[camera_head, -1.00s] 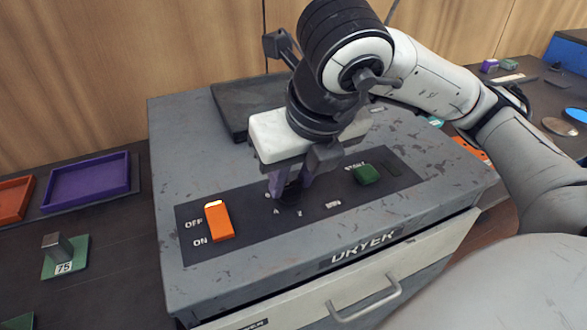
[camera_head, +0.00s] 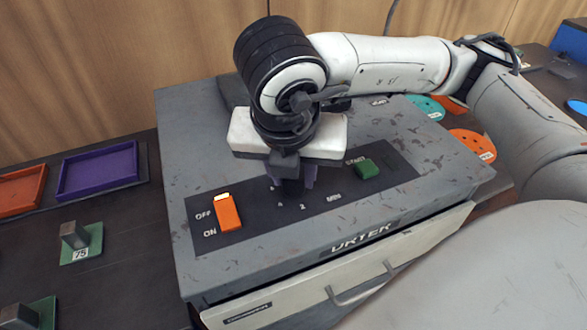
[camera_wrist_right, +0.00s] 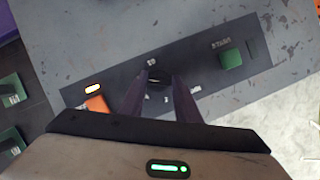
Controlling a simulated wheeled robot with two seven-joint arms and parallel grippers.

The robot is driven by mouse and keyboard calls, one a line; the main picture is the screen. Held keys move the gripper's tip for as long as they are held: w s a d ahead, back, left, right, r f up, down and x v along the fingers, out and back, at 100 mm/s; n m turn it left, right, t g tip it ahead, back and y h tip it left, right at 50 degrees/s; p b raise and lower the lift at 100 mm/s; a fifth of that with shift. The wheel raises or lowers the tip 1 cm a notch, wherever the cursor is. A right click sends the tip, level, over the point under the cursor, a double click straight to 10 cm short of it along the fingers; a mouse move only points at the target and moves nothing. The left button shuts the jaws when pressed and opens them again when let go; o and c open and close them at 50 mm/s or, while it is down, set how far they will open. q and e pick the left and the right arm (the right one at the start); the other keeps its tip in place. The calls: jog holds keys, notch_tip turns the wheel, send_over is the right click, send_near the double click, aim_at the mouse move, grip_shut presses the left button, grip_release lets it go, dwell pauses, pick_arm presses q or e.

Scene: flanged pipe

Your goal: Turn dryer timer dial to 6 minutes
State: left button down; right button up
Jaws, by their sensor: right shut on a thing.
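The grey dryer (camera_head: 400,215) stands in the middle of the head view with a dark control panel on its top. The timer dial is mostly hidden by my right gripper in the head view; in the right wrist view the dark dial (camera_wrist_right: 158,78) shows between the fingertips. My right gripper (camera_head: 291,190) points down and is shut on the dial. Small white numbers lie around the dial; I cannot read where its pointer stands. My left gripper is not in view.
An orange OFF/ON switch (camera_head: 228,212) is left of the dial, and a green START button (camera_head: 368,169) is right of it. Purple (camera_head: 98,172) and orange (camera_head: 22,190) trays lie on the dark table at left, near small weights on green plates.

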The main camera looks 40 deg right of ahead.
dwell(0.3)
jog(key=o, duration=1)
jog(key=shift+o, duration=0.2)
jog(key=shift+r, duration=0.15)
jog(key=v, duration=1)
jog(key=shift+p, duration=0.45)
